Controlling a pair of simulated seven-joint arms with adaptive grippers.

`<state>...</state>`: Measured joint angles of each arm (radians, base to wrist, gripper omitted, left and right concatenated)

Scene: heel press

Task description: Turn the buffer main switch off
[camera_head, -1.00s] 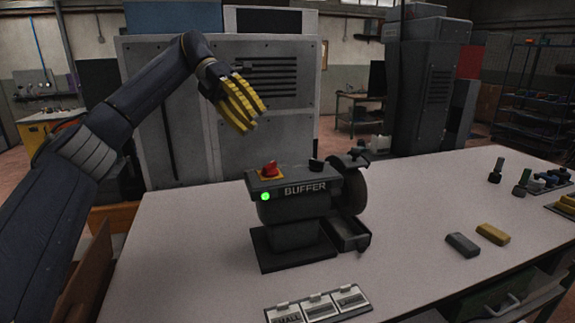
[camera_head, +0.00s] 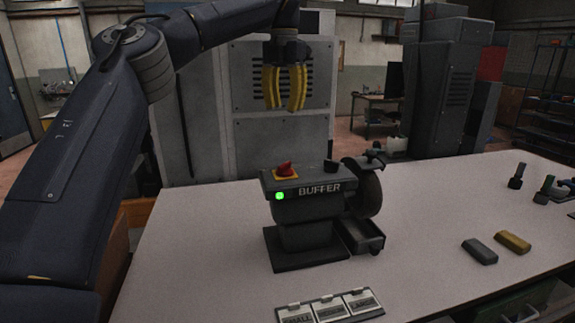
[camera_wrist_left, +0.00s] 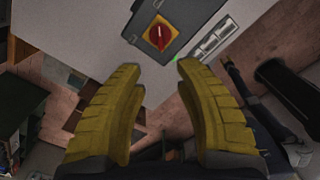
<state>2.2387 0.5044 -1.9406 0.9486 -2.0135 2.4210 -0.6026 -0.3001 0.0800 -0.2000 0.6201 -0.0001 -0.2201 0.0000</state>
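The buffer (camera_head: 305,212) is a dark grey machine standing on the table, with its name on the front and a lit green lamp (camera_head: 280,196). Its main switch (camera_head: 285,169) is a red rotary knob on a yellow plate on top, at the left end. The switch also shows in the left wrist view (camera_wrist_left: 159,35), beyond the fingertips. My left gripper (camera_head: 286,106) points down above the switch, with a clear gap between them. Its yellow fingers (camera_wrist_left: 160,65) are apart with nothing between them. My right gripper is not in view.
A black knob (camera_head: 331,164) and the buffing wheel (camera_head: 368,192) sit to the right of the switch. Labelled lids (camera_head: 330,307) lie in front of the buffer. Grey (camera_head: 480,251) and yellow (camera_head: 513,242) bars lie at the right. The table (camera_head: 190,245) is clear to the left.

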